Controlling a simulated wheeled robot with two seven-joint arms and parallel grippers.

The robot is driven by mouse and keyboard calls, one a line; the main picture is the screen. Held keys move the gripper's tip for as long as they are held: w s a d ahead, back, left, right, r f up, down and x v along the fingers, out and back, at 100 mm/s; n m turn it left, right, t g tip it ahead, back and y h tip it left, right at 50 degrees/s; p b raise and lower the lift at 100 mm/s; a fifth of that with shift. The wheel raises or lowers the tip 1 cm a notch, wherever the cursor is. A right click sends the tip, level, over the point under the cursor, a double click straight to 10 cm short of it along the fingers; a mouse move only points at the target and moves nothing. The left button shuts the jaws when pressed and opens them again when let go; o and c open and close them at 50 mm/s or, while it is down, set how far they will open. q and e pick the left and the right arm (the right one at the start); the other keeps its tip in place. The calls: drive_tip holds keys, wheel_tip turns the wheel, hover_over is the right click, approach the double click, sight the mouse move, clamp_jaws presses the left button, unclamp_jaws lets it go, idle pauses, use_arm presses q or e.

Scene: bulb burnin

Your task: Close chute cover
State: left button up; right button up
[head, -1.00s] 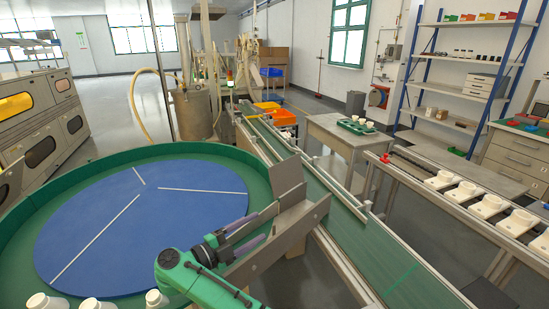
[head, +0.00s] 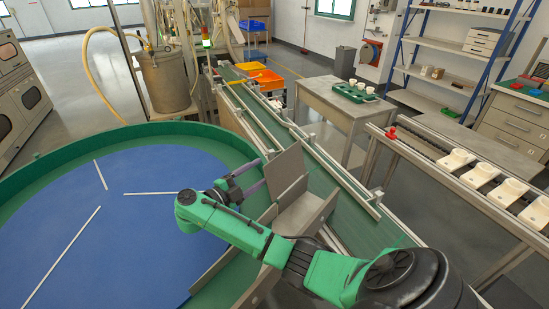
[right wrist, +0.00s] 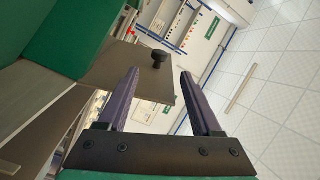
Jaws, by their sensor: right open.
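The chute cover (head: 287,170) is a flat grey plate standing tilted up, open, above the metal chute (head: 305,212) between the round blue-topped table and the green conveyor. In the right wrist view the grey cover (right wrist: 118,66) carries a black knob (right wrist: 158,58). My right gripper (head: 262,174) is open and empty, its purple fingers pointing at the left face of the cover. In the right wrist view my right gripper (right wrist: 158,76) has the knob lined up between its fingertips, apparently just beyond them; contact cannot be told. My left gripper is out of view.
The round blue turntable (head: 140,235) has a raised green rim (head: 130,130). The green conveyor (head: 270,122) runs along the right of the chute. A rail with several white fixtures (head: 480,175) stands at the right, a grey table (head: 325,100) behind.

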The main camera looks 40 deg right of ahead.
sight(275, 162)
drive_tip(key=d, duration=0.5)
drive_tip(key=d+p, duration=0.1)
drive_tip(key=d, duration=0.1)
drive_tip(key=shift+w+d, duration=0.25)
drive_tip(key=shift+w, duration=0.1)
drive_tip(key=shift+d+f, duration=0.1)
drive_tip(key=shift+d, duration=0.15)
clamp_jaws()
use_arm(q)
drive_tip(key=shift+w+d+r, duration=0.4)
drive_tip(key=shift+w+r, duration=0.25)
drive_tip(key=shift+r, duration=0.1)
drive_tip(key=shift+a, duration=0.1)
use_arm(e)
drive_tip(key=shift+f, duration=0.1)
